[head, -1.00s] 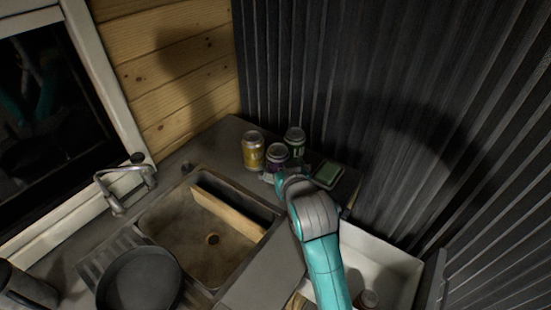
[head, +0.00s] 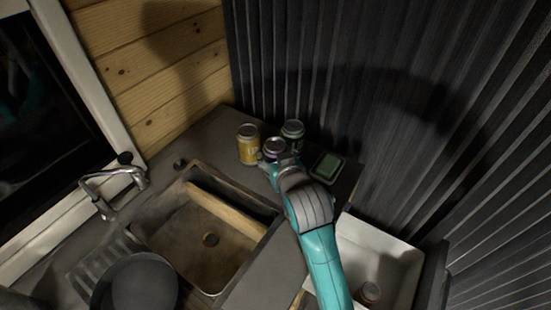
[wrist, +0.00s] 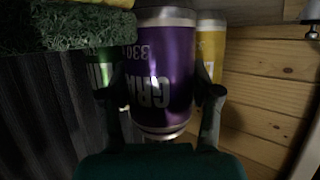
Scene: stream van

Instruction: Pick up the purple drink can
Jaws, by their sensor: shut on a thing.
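The purple drink can (wrist: 165,70) fills the middle of the wrist view, which shows it upside down with large pale lettering. My gripper (wrist: 163,95) has one finger on each side of the can and is shut on it. In the head view the purple can (head: 273,147) shows only its dark upper part; my gripper (head: 270,167) hides the rest. Whether the can is clear of the counter cannot be told.
A yellow can (head: 248,148) stands close on the left and a green can (head: 292,134) close behind right. A green sponge (head: 327,166) lies to the right. The sink (head: 210,240) with a faucet (head: 115,190) and a pan (head: 138,285) are in front left. Ribbed wall stands behind.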

